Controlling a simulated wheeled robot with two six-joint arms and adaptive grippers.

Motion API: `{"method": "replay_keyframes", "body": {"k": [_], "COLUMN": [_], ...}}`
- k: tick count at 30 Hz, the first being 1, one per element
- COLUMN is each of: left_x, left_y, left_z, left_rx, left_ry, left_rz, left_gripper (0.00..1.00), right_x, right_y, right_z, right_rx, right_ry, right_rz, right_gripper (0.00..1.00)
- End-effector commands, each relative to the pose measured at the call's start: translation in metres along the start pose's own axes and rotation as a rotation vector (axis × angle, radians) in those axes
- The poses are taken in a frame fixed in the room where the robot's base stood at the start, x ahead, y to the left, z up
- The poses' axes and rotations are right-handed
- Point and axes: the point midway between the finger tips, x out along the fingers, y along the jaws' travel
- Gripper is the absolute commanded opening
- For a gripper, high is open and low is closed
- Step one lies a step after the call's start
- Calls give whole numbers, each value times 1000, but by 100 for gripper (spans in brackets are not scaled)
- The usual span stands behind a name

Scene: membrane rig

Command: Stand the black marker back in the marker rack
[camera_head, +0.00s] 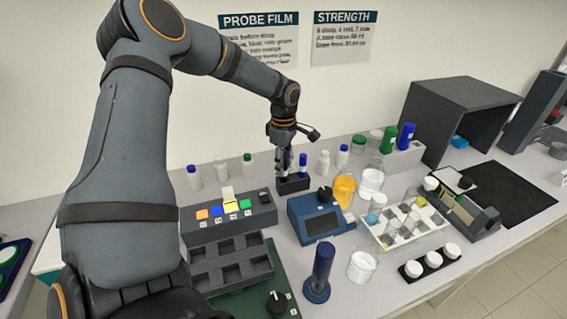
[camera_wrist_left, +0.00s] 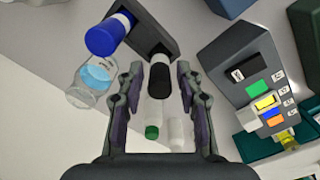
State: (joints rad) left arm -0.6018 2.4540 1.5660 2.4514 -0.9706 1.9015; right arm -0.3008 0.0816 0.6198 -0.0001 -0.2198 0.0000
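The black marker (camera_wrist_left: 159,78), with a black cap and white body, shows in the left wrist view between the fingers of my left gripper (camera_wrist_left: 160,80). A gap shows between the marker and each finger, so the gripper looks open around it. The marker's white end meets the dark marker rack (camera_wrist_left: 150,30); it appears to stand in a slot, though its seating depth is unclear. A blue-capped marker (camera_wrist_left: 107,36) stands in the rack beside it. In the head view my left gripper (camera_head: 284,165) is down at the rack (camera_head: 293,186) and hides the black marker. My right gripper is not in view.
The device with coloured buttons (camera_head: 229,222) is to the left, a blue instrument (camera_head: 320,226) in front, and an orange-filled beaker (camera_head: 344,190) to the right.

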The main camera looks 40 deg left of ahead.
Motion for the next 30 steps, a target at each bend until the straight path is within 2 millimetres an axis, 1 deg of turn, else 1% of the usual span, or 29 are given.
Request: {"method": "replay_keyframes", "body": {"k": [8,11,14,21,24,27,30], "left_x": [0,-3,-17,-75,-96,-110,-118], "left_y": [0,0,1,1,1,1,0], "left_z": [0,0,0,0,0,0,0], "left_rx": [0,0,0,0,-1,0,0], "left_ry": [0,0,-1,1,-1,1,0], "left_rz": [0,1,4,5,4,2,1], "left_gripper": [46,46,46,46,46,46,46], "right_x": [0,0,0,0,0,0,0], "right_y": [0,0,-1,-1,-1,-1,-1], "right_z": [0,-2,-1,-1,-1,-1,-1], "right_rx": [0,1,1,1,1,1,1], "right_ry": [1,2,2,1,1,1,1], "right_rz": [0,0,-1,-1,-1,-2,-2], "right_gripper": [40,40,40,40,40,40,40]}}
